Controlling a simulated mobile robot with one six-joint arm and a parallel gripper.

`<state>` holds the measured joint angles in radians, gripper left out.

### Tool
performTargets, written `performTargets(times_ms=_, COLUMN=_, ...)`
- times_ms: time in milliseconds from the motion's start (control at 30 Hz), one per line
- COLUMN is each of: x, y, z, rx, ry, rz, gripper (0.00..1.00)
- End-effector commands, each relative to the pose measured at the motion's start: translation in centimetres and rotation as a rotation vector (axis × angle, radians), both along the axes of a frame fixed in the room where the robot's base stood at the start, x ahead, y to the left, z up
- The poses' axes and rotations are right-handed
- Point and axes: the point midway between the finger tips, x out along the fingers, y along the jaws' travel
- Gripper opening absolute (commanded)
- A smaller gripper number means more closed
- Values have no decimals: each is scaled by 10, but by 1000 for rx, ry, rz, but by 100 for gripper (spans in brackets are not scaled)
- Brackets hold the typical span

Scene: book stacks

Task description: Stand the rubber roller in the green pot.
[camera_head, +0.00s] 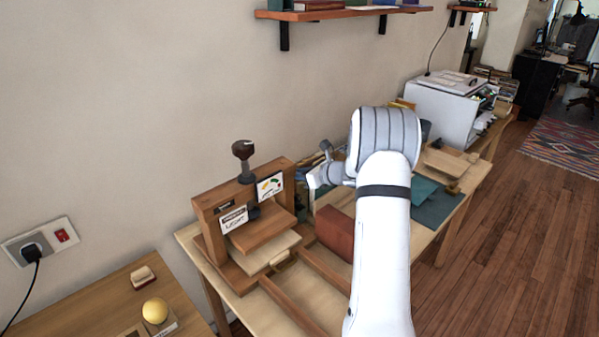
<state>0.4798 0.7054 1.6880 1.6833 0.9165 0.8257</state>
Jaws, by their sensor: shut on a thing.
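My white and grey arm rises from the bottom of the head view and bends left at its top. My gripper (314,182) is at the left end of the wrist, small in the picture, above the back part of the long wooden bench (420,240). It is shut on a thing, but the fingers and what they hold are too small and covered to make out. I cannot pick out the rubber roller or the green pot. My arm hides part of the bench.
A wooden press (245,212) with a dark knob stands left of my gripper. A red-brown block (335,232) stands beside it. A shelf (345,13) hangs above.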

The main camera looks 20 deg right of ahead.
Motion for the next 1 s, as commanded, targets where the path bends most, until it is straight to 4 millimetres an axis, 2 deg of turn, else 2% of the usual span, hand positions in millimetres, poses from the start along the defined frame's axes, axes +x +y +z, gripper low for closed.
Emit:
performTargets(times_ms=33, x=0, y=0, z=-8, rx=0, ry=0, rz=0, gripper=0)
performTargets(times_ms=500, x=0, y=1, z=-45, rx=-1, ry=1, rz=2, gripper=0)
performTargets(times_ms=933, x=1, y=2, z=-48, rx=-1, ry=0, rz=4, gripper=0)
performTargets(times_ms=967, x=1, y=2, z=-48, rx=-1, ry=0, rz=4, gripper=18)
performTargets(times_ms=1000, x=1, y=2, z=-48, rx=-1, ry=0, rz=4, gripper=22)
